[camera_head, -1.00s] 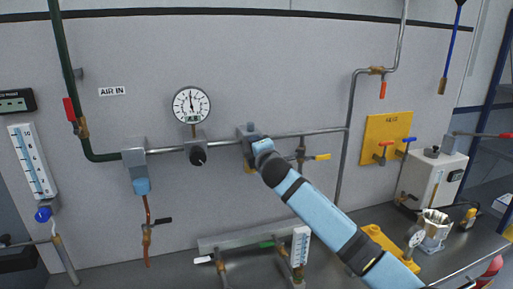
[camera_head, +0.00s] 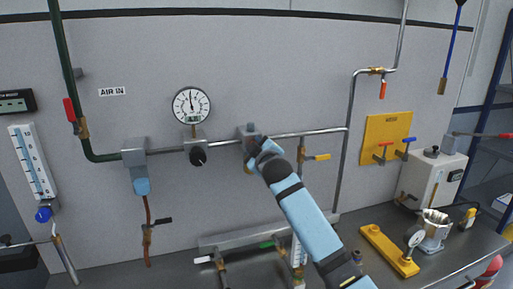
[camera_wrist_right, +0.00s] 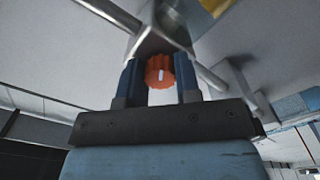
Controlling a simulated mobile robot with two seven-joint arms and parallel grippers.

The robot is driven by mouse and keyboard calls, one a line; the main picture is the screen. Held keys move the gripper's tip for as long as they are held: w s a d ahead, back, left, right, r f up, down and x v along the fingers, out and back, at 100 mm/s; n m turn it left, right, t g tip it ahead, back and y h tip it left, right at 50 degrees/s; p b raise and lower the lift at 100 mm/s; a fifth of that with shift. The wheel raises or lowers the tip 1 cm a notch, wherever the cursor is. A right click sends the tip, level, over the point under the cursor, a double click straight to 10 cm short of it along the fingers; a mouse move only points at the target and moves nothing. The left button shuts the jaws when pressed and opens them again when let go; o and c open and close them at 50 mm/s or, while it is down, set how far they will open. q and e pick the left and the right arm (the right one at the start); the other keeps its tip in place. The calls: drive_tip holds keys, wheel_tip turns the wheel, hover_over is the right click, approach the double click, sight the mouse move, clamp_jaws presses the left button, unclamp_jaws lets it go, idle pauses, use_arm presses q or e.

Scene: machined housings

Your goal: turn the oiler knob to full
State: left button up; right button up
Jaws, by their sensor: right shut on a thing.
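The oiler knob (camera_wrist_right: 160,72) is orange with a white mark, and shows between the fingers in the right wrist view. It sits against a grey block, the oiler body (camera_head: 247,131), on the wall pipe in the head view. My right gripper (camera_wrist_right: 160,82) is shut on the knob, one dark blue finger on each side. In the head view the right gripper (camera_head: 255,144) is at the oiler and hides the knob. In the wrist view the knob's white mark looks close to upright. My left gripper is not in view.
A pressure gauge (camera_head: 191,105) and a black regulator knob (camera_head: 198,156) are left of the oiler. A yellow-handled valve (camera_head: 318,157) is close on the right.

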drive_tip(key=shift+m+p, duration=0.5)
drive_tip(key=shift+m, duration=2.7)
drive_tip(key=o, duration=0.9)
drive_tip(key=shift+s, duration=0.1)
